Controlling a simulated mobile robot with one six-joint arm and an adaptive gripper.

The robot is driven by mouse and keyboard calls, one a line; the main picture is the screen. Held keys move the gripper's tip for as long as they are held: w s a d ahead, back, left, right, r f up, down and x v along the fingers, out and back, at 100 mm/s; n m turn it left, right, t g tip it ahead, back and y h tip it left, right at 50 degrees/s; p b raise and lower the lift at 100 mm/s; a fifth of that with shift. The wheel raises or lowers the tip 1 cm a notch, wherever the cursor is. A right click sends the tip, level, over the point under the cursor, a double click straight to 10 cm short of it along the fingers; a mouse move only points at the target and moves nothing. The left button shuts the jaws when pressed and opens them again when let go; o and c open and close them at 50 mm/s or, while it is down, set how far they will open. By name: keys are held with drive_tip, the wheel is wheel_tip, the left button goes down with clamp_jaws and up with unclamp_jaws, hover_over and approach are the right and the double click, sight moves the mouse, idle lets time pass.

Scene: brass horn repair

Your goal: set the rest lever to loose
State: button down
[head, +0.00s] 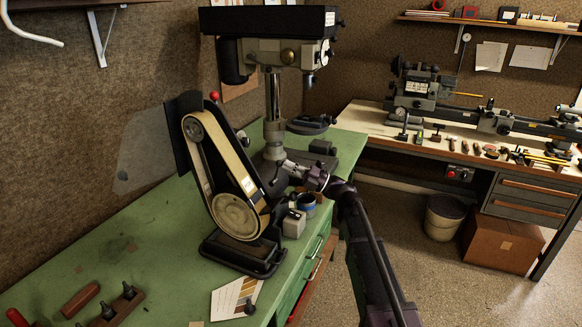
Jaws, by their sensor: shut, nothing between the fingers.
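The belt sander (222,190) stands on the green bench, with a tan belt over two wheels and a black base. A lever with a red ball knob (214,96) sticks up at its top; I cannot tell whether this is the rest lever. No loose marking is legible. My arm comes up from the bottom right, and my gripper (276,184) is at the sander's right side, close to the belt frame. It is shut and looks empty. I cannot tell whether it touches the sander. The sander's far right side is partly hidden by my gripper.
A drill press (274,100) stands behind the sander. Colour cards (236,297) lie in front. A lathe (420,88) is on the back bench.

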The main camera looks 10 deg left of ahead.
drive_tip(key=shift+w+r, duration=0.1)
idle(0.4)
drive_tip(key=d+r+b+v, duration=0.1)
drive_tip(key=r+b+v, duration=0.1)
drive_tip(key=v, duration=1.1)
drive_tip(key=shift+d+r+b, duration=0.3)
drive_tip(key=shift+d+b, duration=0.05)
drive_tip(key=shift+d, duration=0.1)
